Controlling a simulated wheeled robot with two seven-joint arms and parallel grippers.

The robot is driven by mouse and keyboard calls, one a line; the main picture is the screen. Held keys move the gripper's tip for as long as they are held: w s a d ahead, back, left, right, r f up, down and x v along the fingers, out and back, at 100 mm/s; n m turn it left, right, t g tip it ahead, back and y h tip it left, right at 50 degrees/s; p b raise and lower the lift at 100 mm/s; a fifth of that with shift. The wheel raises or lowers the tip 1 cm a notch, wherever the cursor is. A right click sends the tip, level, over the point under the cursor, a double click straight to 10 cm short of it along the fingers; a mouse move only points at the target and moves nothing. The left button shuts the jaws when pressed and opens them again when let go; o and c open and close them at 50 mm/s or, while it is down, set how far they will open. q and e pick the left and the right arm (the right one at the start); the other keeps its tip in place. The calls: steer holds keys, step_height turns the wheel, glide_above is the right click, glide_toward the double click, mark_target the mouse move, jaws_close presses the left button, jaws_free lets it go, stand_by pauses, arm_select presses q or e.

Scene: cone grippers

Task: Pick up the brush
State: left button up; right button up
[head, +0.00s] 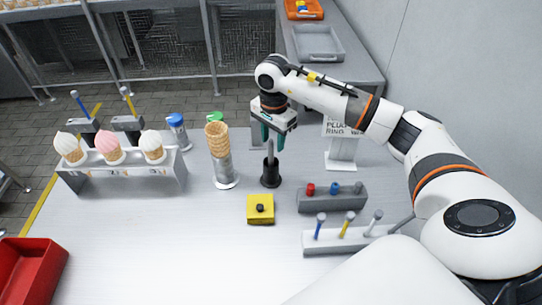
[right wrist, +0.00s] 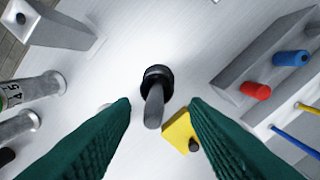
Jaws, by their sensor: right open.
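What looks like the brush (right wrist: 154,108) stands handle-up in a round black holder (head: 271,179) on the white table. Only its grey handle shows, and its lower end is hidden in the holder. My right gripper (head: 274,138) is over it, pointing down, with its green fingers apart. In the right wrist view the fingers (right wrist: 161,104) lie on either side of the handle's line, with no contact visible. My left gripper is not in view.
A yellow block (head: 260,210) with a black knob stands just in front. A cone stack (head: 218,145) is to the left. A grey block (head: 332,199) and a rack of coloured handles (head: 345,239) are to the right.

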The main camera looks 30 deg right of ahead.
mark_target(271, 153)
steer(key=shift+w+f, duration=0.1)
steer(key=shift+f, duration=0.55)
steer(key=f, duration=0.1)
steer(key=f+p, duration=0.1)
steer(key=f, duration=0.1)
steer(key=f+p, duration=0.1)
steer(key=shift+a+f, duration=0.2)
steer(key=shift+a, duration=0.1)
steer(key=shift+w+f, duration=0.1)
steer(key=shift+f, duration=0.25)
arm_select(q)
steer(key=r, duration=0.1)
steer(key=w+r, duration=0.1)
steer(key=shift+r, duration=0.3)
arm_select(e)
steer(key=shift+c, duration=0.5)
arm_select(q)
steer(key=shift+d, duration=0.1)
arm_select(e)
jaws_close()
